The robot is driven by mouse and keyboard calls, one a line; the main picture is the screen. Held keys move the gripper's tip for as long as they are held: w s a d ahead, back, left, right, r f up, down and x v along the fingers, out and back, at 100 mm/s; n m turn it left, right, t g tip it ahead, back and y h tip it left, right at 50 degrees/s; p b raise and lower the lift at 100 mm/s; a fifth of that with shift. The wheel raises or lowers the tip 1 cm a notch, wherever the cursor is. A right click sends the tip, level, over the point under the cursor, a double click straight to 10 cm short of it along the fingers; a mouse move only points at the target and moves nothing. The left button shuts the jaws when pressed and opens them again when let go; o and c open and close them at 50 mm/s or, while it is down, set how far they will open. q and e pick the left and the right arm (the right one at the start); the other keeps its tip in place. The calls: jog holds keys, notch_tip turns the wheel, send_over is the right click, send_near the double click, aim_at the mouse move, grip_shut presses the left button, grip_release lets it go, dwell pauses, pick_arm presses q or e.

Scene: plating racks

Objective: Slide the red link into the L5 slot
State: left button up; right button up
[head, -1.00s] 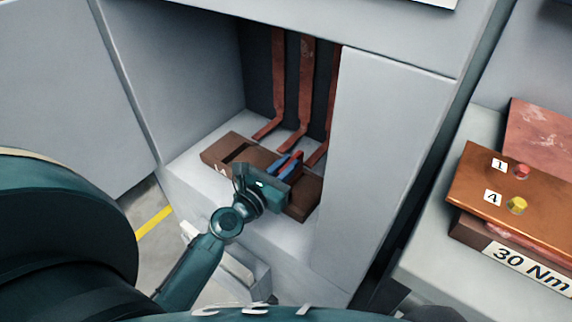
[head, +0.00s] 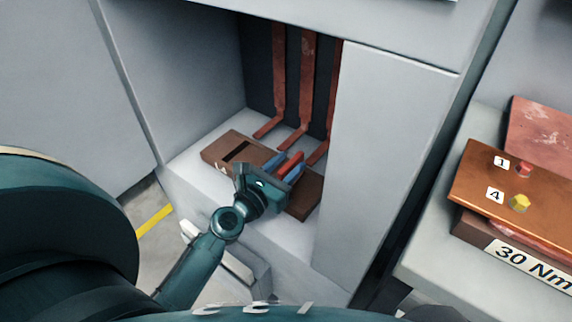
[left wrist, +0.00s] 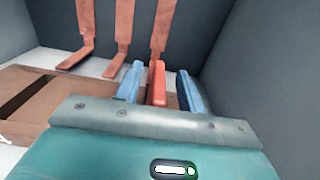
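The red link (head: 291,162) stands between the two blue fingers of my left gripper (head: 288,164), over the right part of a brown slotted block (head: 225,148). In the left wrist view the red link (left wrist: 157,84) has a gap to the finger on each side, wider on the right. My left gripper (left wrist: 160,74) is open around the link, not clamping it. The link's lower end is hidden by the gripper body, so I cannot tell how deep it sits. The block's left part shows one dark, empty slot and a partly covered label. My right gripper is not in view.
The block lies on the floor of a grey cabinet bay with side walls. Several copper-red bars (head: 307,85) hang at the back, their bent feet just behind the block. At right, a copper plate (head: 500,195) carries tags 1 and 4, above a "30 Nm" label.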

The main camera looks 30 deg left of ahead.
pick_arm(q)
jog(key=shift+s, duration=0.1)
